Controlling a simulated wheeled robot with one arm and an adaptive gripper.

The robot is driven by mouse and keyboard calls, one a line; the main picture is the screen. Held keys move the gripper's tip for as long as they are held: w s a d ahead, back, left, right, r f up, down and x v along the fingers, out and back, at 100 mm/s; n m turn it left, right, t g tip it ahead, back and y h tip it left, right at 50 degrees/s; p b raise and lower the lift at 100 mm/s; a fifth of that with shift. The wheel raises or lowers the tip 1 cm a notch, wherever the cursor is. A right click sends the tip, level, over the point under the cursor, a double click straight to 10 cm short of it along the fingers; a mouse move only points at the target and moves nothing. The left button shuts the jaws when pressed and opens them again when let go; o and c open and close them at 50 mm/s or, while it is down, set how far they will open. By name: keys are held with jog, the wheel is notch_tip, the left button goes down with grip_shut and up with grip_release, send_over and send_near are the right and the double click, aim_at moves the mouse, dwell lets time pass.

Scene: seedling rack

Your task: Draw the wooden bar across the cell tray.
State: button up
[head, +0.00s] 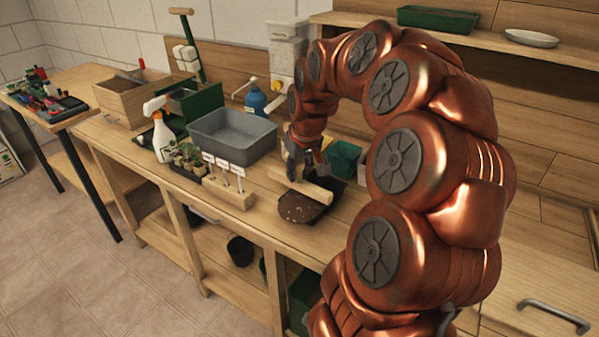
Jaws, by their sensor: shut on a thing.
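The wooden bar (306,187) is a pale, straight piece lying across the cell tray, slightly tilted in the picture. The cell tray (317,217) is dark, with brown soil (297,207) showing on the near side of the bar. My gripper (304,172) comes down from above and is shut on the bar, near its middle. My fingertips are small and dark here, and their exact contact with the bar is hard to make out. I cannot tell whether the bar touches the soil. My arm hides part of the bench to the right of the tray.
A wooden block with white labels (229,192) stands left of the tray, with seedlings (187,158) beyond it. A grey tub (233,137) and blue watering can (257,99) stand behind. A green pot (343,158) is close on the right. The bench's front edge is near.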

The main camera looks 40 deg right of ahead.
aim_at(297, 190)
jog(key=shift+s+a+f+b, duration=0.1)
jog(key=shift+a+f+b, duration=0.1)
jog(key=shift+f+b, duration=0.9)
jog(key=shift+s+a+f+b, duration=0.15)
jog(key=shift+f+b, duration=0.45)
jog(key=shift+f, duration=0.9)
jog(key=shift+w+f, duration=0.1)
jog(key=shift+f, duration=0.2)
jog(key=shift+d, duration=0.15)
jog(key=shift+w+d+b, duration=0.2)
jog(key=shift+d+b, duration=0.1)
jog(key=shift+d, duration=0.6)
jog(key=shift+w+d+f, duration=0.1)
jog(key=shift+w+d, duration=0.1)
jog(key=shift+d, duration=0.8)
jog(key=shift+d, duration=0.15)
jog(key=shift+w+d, duration=0.25)
jog(key=shift+d, duration=0.65)
